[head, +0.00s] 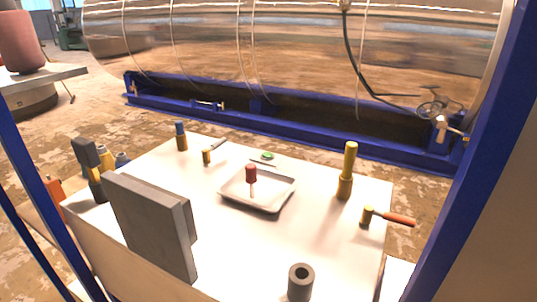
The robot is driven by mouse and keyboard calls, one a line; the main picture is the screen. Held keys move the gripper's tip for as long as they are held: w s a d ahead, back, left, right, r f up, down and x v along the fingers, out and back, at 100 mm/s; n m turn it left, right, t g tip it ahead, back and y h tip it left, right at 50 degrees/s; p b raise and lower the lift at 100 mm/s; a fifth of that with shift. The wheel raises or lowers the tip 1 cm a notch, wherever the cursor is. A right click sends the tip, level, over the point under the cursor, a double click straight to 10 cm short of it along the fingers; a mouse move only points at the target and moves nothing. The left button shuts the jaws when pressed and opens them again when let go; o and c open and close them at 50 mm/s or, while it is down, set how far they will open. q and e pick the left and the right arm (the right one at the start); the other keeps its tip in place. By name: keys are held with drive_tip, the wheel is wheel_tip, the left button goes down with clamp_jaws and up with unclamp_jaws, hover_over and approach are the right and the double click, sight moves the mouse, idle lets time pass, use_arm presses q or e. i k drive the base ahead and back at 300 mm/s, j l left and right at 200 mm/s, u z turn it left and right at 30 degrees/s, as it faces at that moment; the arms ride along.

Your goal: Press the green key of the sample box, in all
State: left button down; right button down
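A small green piece (267,155) lies at the far side of the white table, just behind the white tray; it is too small to tell whether it is a key. A dark grey box-like block (150,225) stands upright at the table's left front, showing a broad plain face and a thinner part behind its right edge. I cannot tell whether this is the sample box, and no green key shows on its visible faces. Neither of my grippers is in view.
A white tray (228,196) holds a red-topped piece (251,173). Blue posts flank both sides. The table's middle right is clear.

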sight(266, 154)
drive_tip(key=z, duration=1.3)
drive_tip(key=k+j, duration=0.2)
drive_tip(key=k, duration=0.15)
drive_tip(key=k+j, duration=0.2)
drive_tip(key=k, duration=0.2)
drive_tip(key=k+j, duration=0.25)
drive_tip(key=k, duration=0.1)
